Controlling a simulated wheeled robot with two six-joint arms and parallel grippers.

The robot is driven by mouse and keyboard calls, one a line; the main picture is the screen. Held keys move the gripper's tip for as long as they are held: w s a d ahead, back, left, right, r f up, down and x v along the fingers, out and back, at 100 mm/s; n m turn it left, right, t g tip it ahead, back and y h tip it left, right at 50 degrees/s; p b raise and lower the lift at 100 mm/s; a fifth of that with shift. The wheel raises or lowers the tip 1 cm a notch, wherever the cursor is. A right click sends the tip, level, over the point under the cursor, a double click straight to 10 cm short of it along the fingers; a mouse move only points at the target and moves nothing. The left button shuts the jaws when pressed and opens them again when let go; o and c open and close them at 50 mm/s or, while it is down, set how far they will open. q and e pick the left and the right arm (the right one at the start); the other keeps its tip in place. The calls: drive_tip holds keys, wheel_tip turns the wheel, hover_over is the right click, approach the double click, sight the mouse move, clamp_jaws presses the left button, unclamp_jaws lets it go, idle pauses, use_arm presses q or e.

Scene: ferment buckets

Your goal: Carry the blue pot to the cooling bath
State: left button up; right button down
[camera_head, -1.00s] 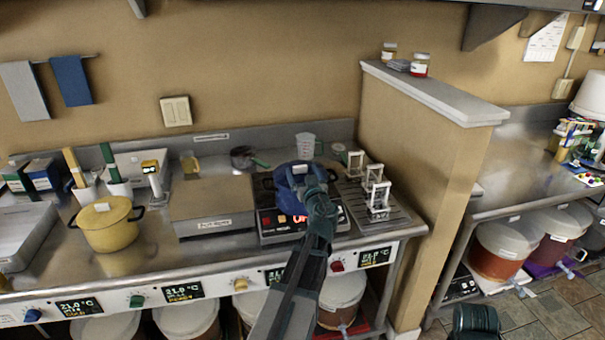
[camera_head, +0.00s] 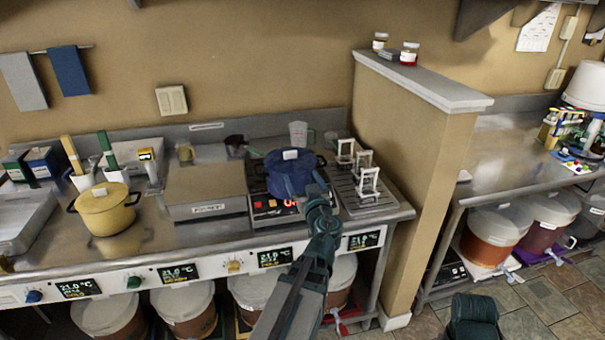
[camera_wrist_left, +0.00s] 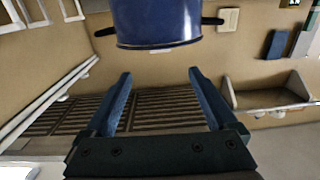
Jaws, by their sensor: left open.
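The blue pot (camera_head: 285,178) has a lid with a pale label and dark side handles. It appears upright over the hot plate (camera_head: 262,212) on the steel counter. My left gripper (camera_head: 318,190) is at the pot's front right in the head view. In the left wrist view the left gripper (camera_wrist_left: 158,76) is open, with nothing between its fingers. The blue pot (camera_wrist_left: 155,25) shows at the top of that view, beyond the fingertips. I cannot make out which thing is the cooling bath.
A slotted rack (camera_head: 372,203) with metal frames stands right of the hot plate. A grey-brown box (camera_head: 205,190) is left of it, then a yellow pot (camera_head: 105,212). A partition wall (camera_head: 420,150) closes the right side. Open floor (camera_head: 535,300) shows at lower right.

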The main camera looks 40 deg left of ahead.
use_arm(q)
drive_tip(key=shift+s+d, duration=0.4)
drive_tip(key=shift+d, duration=0.05)
